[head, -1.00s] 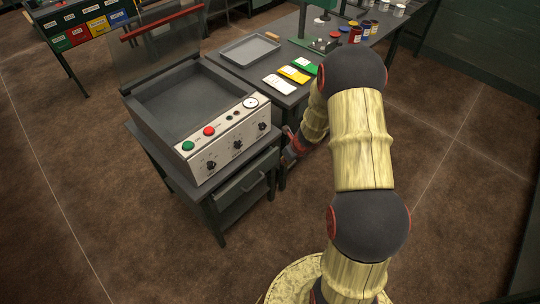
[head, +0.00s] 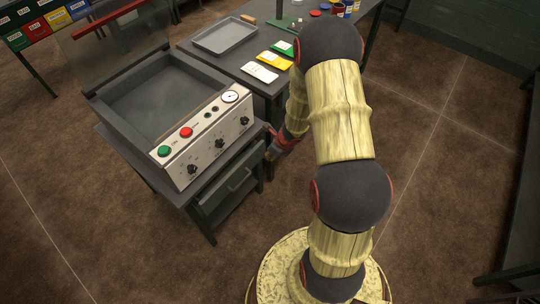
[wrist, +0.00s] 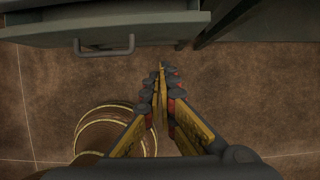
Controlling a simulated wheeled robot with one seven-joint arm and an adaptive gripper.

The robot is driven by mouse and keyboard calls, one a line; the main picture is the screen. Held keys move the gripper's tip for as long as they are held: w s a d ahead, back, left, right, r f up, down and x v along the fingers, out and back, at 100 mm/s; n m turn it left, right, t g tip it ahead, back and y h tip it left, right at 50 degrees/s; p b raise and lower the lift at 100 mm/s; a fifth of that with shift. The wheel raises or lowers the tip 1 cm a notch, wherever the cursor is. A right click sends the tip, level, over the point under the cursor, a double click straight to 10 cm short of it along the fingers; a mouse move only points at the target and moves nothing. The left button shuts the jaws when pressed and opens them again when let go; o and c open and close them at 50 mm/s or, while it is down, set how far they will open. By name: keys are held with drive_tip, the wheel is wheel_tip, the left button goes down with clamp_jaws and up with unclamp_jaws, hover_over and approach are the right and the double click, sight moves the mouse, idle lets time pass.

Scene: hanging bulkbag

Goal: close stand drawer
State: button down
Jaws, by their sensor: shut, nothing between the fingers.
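The stand (head: 208,222) is a dark metal table under a machine with a sloped control panel. Its grey drawer (head: 222,190) is below the panel, with a bar handle (head: 240,180) on its front. The drawer front seems to stick out a little; how far is hard to tell. In the wrist view the drawer front (wrist: 40,36) and handle (wrist: 104,53) cross the top left. My gripper (wrist: 161,70) is shut and empty, to the right of the handle and apart from the drawer. In the head view my gripper (head: 276,150) is partly hidden by my arm.
The machine (head: 150,100) has a raised clear lid with a red bar. A workbench (head: 245,75) behind the stand holds a tray (head: 225,36), coloured cards and several paint pots. Brown floor (head: 440,170) is open to the right. A dark edge (head: 520,210) runs along the far right.

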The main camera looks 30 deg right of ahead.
sight(253, 154)
drive_tip(key=w+a+f+b, duration=0.1)
drive_tip(key=w+a+f, duration=0.1)
drive_tip(key=w+f, duration=0.3)
drive_tip(key=shift+w+f, duration=0.15)
drive_tip(key=shift+w, duration=0.25)
drive_tip(key=shift+w+a+p, duration=0.2)
drive_tip(key=shift+w+p, duration=0.1)
drive_tip(key=shift+w, duration=0.3)
drive_tip(key=shift+w+a+p, duration=0.15)
drive_tip(key=shift+w+p, duration=0.15)
drive_tip(key=shift+w, duration=0.5)
drive_tip(key=shift+s, duration=0.1)
